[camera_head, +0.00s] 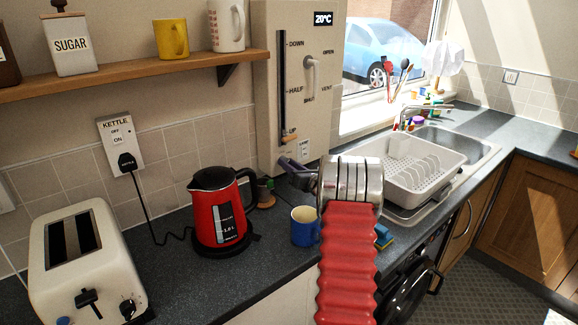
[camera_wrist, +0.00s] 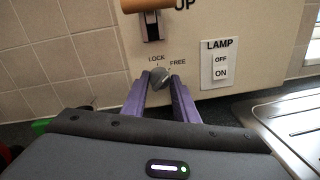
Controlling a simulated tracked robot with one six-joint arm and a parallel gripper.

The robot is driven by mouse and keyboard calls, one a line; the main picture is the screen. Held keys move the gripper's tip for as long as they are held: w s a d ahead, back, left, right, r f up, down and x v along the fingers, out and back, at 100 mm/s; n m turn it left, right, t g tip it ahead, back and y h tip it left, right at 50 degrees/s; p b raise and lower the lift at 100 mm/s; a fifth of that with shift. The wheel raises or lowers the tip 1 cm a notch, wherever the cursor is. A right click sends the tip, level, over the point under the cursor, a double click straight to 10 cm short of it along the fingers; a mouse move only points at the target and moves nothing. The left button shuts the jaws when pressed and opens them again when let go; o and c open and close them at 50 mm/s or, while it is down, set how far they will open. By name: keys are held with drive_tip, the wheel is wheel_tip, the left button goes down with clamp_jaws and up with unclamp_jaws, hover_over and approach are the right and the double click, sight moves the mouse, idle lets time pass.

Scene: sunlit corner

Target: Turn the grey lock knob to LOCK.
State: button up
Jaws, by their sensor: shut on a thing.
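The grey lock knob (camera_wrist: 158,78) is low on the cream panel in the wrist view, under the printed words LOCK at left and FREE at right. Its ridge seems to lean up and right, towards FREE. My gripper (camera_wrist: 160,82) has its two purple fingers on either side of the knob, shut on it. In the head view my gripper (camera_head: 288,164) is at the bottom of the cream panel (camera_head: 265,90), and the knob is hidden there by the fingers.
A wooden handle (camera_wrist: 146,5) in a slot is just above the knob. A LAMP switch (camera_wrist: 220,68) is to its right. A red kettle (camera_head: 216,208) and blue mug (camera_head: 305,226) stand nearby. A dish rack (camera_head: 445,170) sits at the sink.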

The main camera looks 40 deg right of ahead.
drive_tip(key=n, duration=1)
drive_tip(key=shift+f+y, duration=0.2)
drive_tip(key=shift+y, duration=0.1)
drive_tip(key=shift+a+n+t, duration=0.1)
drive_tip(key=shift+n+t, duration=0.2)
drive_tip(key=o, duration=1.1)
drive_tip(key=shift+c, duration=0.2)
drive_tip(key=shift+r, duration=0.1)
drive_tip(key=s, duration=0.4)
drive_tip(key=s+a, duration=0.1)
drive_tip(key=s, duration=0.4)
drive_tip(key=s+a+f, duration=0.1)
drive_tip(key=s, duration=0.3)
drive_tip(key=shift+s, duration=0.35)
